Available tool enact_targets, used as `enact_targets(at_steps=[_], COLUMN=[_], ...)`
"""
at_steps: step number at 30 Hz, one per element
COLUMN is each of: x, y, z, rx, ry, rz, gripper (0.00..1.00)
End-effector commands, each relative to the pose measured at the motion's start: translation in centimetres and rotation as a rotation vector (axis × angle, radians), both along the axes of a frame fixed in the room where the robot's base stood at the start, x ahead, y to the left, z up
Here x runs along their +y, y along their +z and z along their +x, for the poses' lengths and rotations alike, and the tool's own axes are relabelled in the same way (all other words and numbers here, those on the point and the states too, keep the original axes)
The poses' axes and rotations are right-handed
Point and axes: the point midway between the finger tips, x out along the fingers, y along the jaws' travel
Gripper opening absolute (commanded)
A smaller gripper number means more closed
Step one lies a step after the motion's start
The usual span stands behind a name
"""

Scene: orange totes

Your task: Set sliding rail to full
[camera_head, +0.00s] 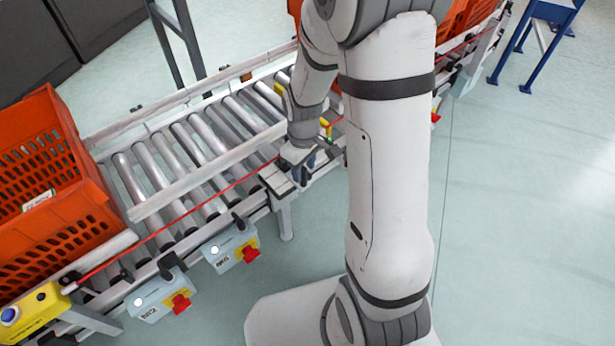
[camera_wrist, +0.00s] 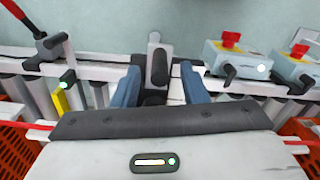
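The sliding rail appears to be the long pale bar (camera_head: 205,180) lying lengthwise over the rollers in the head view. My gripper (camera_head: 303,172) is low at the conveyor's near side, partly hidden by my arm in the head view. In the wrist view my gripper (camera_wrist: 160,88) has its two blue fingers apart, on either side of a grey and black handle (camera_wrist: 158,66) on the conveyor's side rail. A gap shows between the handle and the right finger. Whether the handle belongs to the sliding rail cannot be told.
An orange tote (camera_head: 60,235) stands at the conveyor's left end. Two grey boxes with red knobs (camera_head: 232,247) (camera_head: 162,297) hang on the near side. A red cord (camera_head: 200,203) runs along the near edge. A blue stand (camera_head: 545,12) is at upper right. Floor at right is clear.

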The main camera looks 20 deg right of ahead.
Motion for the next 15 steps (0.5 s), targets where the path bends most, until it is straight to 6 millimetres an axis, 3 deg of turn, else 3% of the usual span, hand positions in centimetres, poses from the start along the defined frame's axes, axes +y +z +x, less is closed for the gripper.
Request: enact_targets(at_steps=[1, 6, 15], x=[0.0, 0.0, 0.1], y=[-1.2, -3.3, -4.0], z=[-0.1, -0.1, 0.0], rx=[0.004, 0.002, 0.0], ry=[0.0, 0.0, 0.0], rz=[0.0, 0.0, 0.0], gripper=[0.4, 0.4, 0.4])
